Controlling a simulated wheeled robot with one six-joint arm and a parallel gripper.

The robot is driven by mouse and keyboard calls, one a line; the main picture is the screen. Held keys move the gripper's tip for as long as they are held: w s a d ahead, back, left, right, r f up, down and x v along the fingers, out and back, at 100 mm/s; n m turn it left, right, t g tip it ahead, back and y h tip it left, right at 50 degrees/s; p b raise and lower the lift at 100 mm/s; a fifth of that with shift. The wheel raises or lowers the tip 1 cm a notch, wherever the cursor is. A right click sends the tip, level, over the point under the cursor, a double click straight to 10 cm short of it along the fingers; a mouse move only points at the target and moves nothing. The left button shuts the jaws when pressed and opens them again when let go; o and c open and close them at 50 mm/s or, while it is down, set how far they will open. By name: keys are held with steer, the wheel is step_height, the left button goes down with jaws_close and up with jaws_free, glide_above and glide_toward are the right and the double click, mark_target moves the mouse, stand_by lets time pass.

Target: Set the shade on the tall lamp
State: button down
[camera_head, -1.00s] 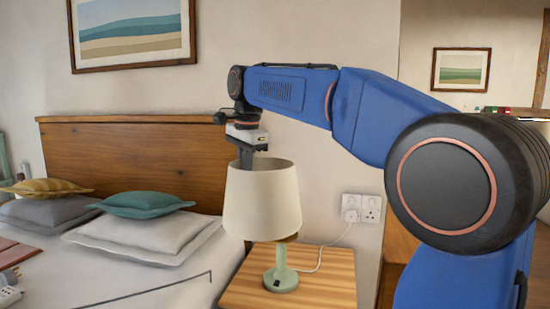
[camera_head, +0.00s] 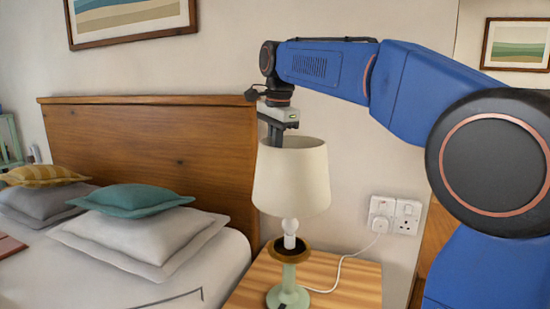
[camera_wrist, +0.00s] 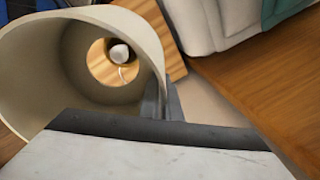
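The cream shade (camera_head: 291,182) hangs upright above the tall lamp, its lower rim around the top of the white bulb (camera_head: 290,226). Most of the bulb shows below the shade. The green lamp base (camera_head: 288,294) with a brown collar (camera_head: 289,251) stands on the bedside table. My gripper (camera_head: 277,137) is at the shade's upper left rim, pointing down, and appears shut on its wall. In the wrist view, my fingers (camera_wrist: 164,103) meet the shade's wall (camera_wrist: 148,45); the bulb (camera_wrist: 119,54) shows through the opening. The fingertips are partly hidden by the shade.
The wooden bedside table (camera_head: 350,288) holds the lamp and its white cord, which runs to wall sockets (camera_head: 394,214). A bed with pillows (camera_head: 137,236) and a wooden headboard (camera_head: 150,150) is at the left. The wall is close behind.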

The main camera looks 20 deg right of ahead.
step_height(320, 180, down, 12)
stand_by(1.7)
steer(key=shift+f, duration=1.4)
stand_by(2.5)
steer(key=c, duration=1.9)
jaws_free()
steer(key=shift+r, duration=0.1)
steer(key=r, duration=0.5)
steer(key=s+r, duration=0.1)
steer(key=r, duration=0.5)
steer(key=s+r, duration=0.1)
steer(key=r, duration=0.5)
steer(key=shift+s+d, duration=0.15)
steer(key=shift+d, duration=0.15)
